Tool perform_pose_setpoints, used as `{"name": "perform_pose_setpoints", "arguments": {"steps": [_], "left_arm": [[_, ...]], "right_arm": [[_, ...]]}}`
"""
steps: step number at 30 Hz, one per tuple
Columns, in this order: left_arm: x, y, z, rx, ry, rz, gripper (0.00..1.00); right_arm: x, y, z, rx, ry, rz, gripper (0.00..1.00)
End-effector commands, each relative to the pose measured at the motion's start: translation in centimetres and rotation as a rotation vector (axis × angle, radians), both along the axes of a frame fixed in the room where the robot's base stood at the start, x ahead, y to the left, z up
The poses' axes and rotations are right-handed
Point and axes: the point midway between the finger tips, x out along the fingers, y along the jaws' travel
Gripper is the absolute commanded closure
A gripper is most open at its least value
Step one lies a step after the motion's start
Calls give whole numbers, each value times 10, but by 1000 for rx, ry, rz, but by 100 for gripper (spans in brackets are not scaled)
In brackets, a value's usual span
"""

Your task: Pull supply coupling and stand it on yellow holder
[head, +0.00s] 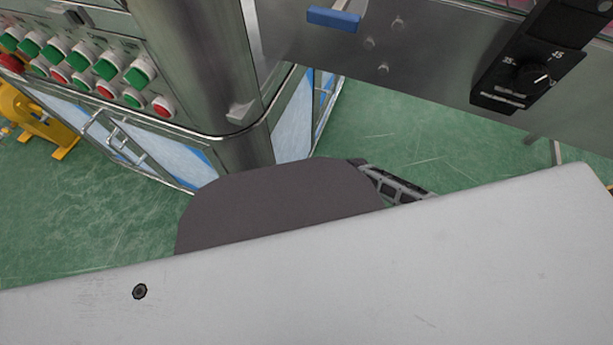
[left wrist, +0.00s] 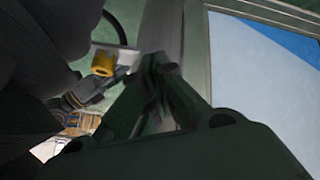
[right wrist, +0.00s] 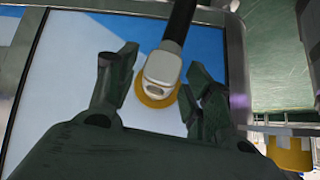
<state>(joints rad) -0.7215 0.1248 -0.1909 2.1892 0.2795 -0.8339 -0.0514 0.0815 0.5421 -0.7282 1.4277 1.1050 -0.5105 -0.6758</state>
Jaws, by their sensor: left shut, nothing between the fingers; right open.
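In the right wrist view a pale grey coupling (right wrist: 162,68) sits on the end of a black hose (right wrist: 180,22), with a round yellow part (right wrist: 155,98) just below or behind it. Whether that part belongs to the coupling or to a holder I cannot tell. My right gripper (right wrist: 160,75) is open, with a finger on each side of the coupling; contact is not clear. My left gripper (left wrist: 158,65) is shut and empty. A yellow ring-like part (left wrist: 103,63) on a pale fitting shows left of its fingertips. I cannot identify a yellow holder for certain.
A panel with green and red buttons (head: 138,70) is at the upper left in the head view. A steel column (head: 205,60) stands beside it. A black dial box (head: 530,72) and blue handle (head: 334,18) are at upper right. Another yellow part (right wrist: 290,153) shows at lower right.

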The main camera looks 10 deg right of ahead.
Motion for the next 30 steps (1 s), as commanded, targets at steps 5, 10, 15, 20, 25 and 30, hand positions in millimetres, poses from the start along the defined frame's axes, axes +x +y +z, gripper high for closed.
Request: {"name": "perform_pose_setpoints", "arguments": {"steps": [5,10,15,20,25,30], "left_arm": [[0,0,-1,0,-1,0,100],[0,0,-1,0,-1,0,100],[0,0,-1,0,-1,0,100],[0,0,-1,0,-2,1,100],[0,0,-1,0,-1,0,100],[0,0,-1,0,-1,0,100]], "right_arm": [[0,0,0,0,-1,1,49],[0,0,0,0,0,0,50],[0,0,0,0,0,0,72],[0,-1,0,-1,0,-1,93],[1,-1,0,-1,-1,-1,52],[0,-1,0,-1,0,-1,31]]}}
